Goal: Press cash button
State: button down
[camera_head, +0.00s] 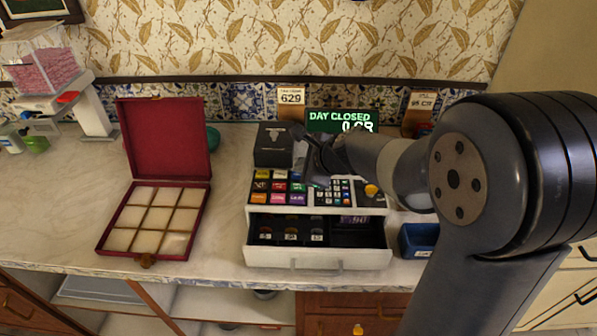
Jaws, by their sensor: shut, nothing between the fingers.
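The cash register (318,258) stands on the counter with its drawer (265,235) open toward me. Its top carries coloured keys (278,187) on the left, a dark number pad (336,193) in the middle and a round orange button (371,190) on the right. Key labels are too small to read, so I cannot tell which is the cash button. My gripper (320,182) is shut and empty, pointing down over the keys between the coloured block and the number pad. It hides part of the panel. I cannot tell whether it touches a key.
A green display (341,121) reading "DAY CLOSED" stands behind the register. An open red box (205,212) with pale compartments lies left. A blue tray (418,240) sits right of the drawer. A white scale (97,118) stands far left. Counter between box and register is clear.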

jog(key=shift+r, duration=0.35)
notch_tip(320, 180, up, 5)
jog(key=p, duration=0.5)
jog(key=shift+r, duration=0.1)
jog(key=shift+s+d, duration=0.1)
dwell(0.6)
